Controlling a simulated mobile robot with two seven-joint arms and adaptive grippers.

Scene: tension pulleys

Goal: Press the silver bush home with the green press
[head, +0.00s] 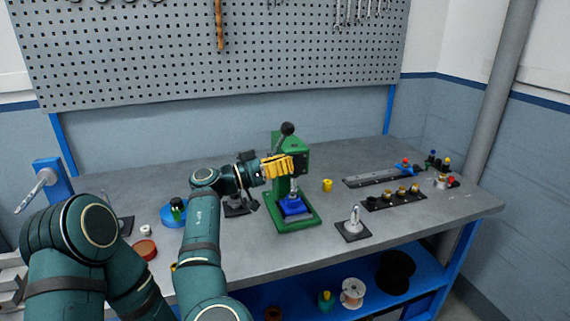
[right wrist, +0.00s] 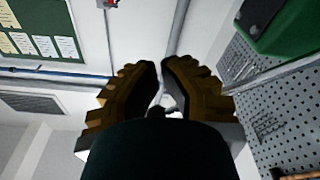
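The green press (head: 283,155) stands on the bench, with a black-knobbed lever (head: 287,129) at its top and a blue block (head: 294,205) on its base. My right gripper (head: 279,166), with yellow fingers, is in front of the press's upper part. In the right wrist view its fingers (right wrist: 162,68) are drawn together with only a narrow gap and nothing clear between them. The press's green body (right wrist: 285,25) shows at that view's upper right. I cannot make out the silver bush for certain; the gripper hides part of the press. My left gripper is not in view.
A silver upright piece on a black plate (head: 353,230) stands right of the press. A blue round dish (head: 173,216) and a red dish (head: 145,249) are on the left.

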